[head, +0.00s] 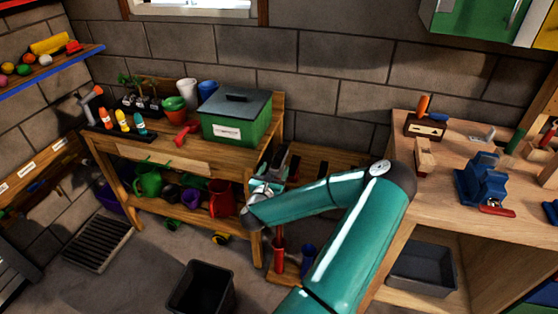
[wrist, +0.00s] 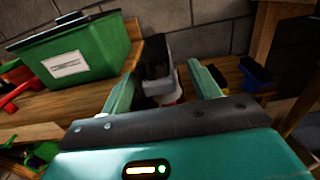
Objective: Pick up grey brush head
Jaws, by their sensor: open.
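A grey, dark-topped block that looks like the grey brush head (wrist: 157,48) shows in the wrist view, ahead of and between the fingers of my gripper (wrist: 163,78). Something pale and reddish shows just below it, partly hidden by my gripper. In the head view a grey piece (head: 281,158) stands up beside the right end of the potting bench, just above my gripper (head: 270,184). My two teal fingers are apart, with visible space on each side of the block. I cannot tell whether they touch it.
The wooden bench (head: 158,152) on the left carries a green lidded box (head: 235,122), pots and bottles. A workbench (head: 452,158) with a blue vise (head: 486,180) stands on the right. A black bin (head: 202,287) stands on the floor in front.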

